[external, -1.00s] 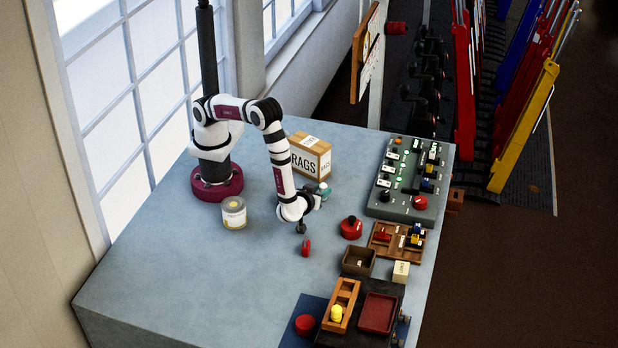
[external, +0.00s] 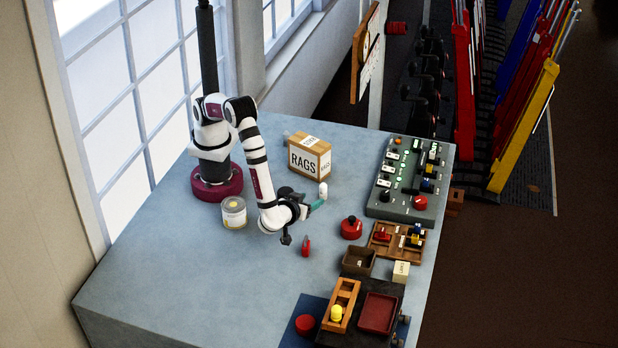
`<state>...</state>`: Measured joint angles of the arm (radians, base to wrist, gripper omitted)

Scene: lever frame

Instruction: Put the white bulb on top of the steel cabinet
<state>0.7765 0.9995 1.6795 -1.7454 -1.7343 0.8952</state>
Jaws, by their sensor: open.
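The white bulb (external: 323,190) appears upright on the bench, in front of the right end of the RAGS box. My gripper (external: 316,205), with teal fingertips, is open just in front of and slightly left of the bulb. I cannot tell whether the fingertips touch it. Nothing is clearly recognisable as the steel cabinet. A dark low block (external: 399,312) with side knobs stands at the front right, under a red tray and a wooden holder.
The RAGS box (external: 303,163) stands behind my gripper, and a can (external: 234,212) by my base. A red object (external: 306,246) and a red button (external: 351,228) are nearby. A grey switch console (external: 382,203) is at the right.

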